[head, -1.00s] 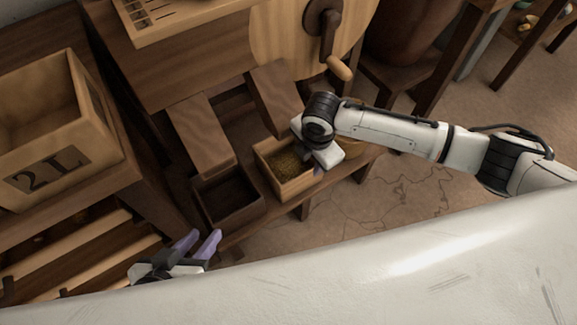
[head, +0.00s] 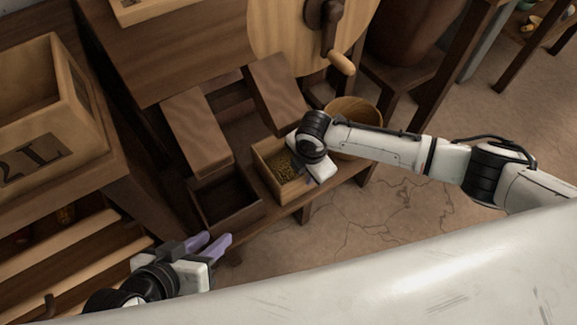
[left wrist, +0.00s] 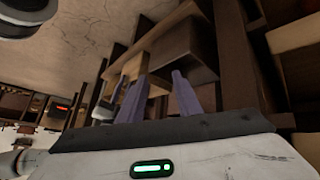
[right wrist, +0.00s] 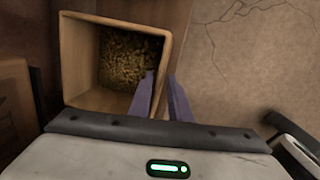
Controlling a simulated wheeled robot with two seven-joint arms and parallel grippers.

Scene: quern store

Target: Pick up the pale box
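The pale box (head: 268,181) is an open wooden box with grainy greenish-brown contents, on a low dark shelf beside a darker empty box (head: 228,222). In the right wrist view the pale box (right wrist: 80,62) shows from above. My right gripper (head: 311,181) is at its right side. Its purple fingers (right wrist: 162,88) are apart, one over the inside and one outside the right wall. Whether they touch the wall I cannot tell. My left gripper (head: 222,243) is open and empty near the dark box's front; its fingers show apart in the left wrist view (left wrist: 160,85).
A crate marked "2L" (head: 80,125) stands at left above slatted shelves. Two sloping boards (head: 197,130) rise behind the boxes. A round wooden tub (head: 355,112) is behind my right arm. Open floor (head: 400,200) lies right.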

